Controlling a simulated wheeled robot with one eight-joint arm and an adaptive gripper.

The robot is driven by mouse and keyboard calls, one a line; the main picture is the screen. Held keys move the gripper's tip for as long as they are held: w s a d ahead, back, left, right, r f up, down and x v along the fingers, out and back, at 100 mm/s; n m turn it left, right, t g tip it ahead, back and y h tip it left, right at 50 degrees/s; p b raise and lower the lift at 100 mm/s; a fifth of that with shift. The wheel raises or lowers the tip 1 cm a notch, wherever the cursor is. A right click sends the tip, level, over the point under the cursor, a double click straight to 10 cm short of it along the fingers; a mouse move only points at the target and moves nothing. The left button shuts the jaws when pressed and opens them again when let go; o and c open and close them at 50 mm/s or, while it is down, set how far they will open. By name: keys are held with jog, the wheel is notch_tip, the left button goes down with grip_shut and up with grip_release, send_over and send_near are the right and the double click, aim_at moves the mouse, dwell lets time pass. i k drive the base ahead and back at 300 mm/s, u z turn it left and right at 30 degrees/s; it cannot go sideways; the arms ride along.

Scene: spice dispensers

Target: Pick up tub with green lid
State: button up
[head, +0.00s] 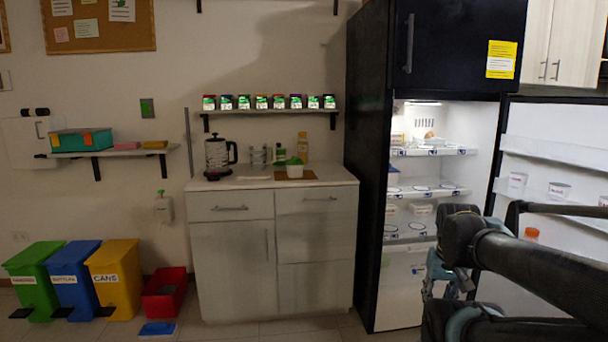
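A small pale tub with a green lid (294,162) stands on the counter top, at the back edge of a brown board (296,174). My arm reaches in from the lower right. My gripper (438,283) seems to hang low in front of the open fridge, well to the right of the tub and apart from it. My own arm links partly hide it, and its fingers are too dark and small to read.
The counter (258,182) also bears a black-framed glass press (219,157), glasses and bottles. A shelf of spice jars (262,102) hangs above. The fridge door (550,150) stands open at right. Bins (113,273) and a red box (165,294) stand at left.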

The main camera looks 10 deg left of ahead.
aim_at(294, 172)
jog(key=i, duration=0.95)
jog(key=u, duration=0.1)
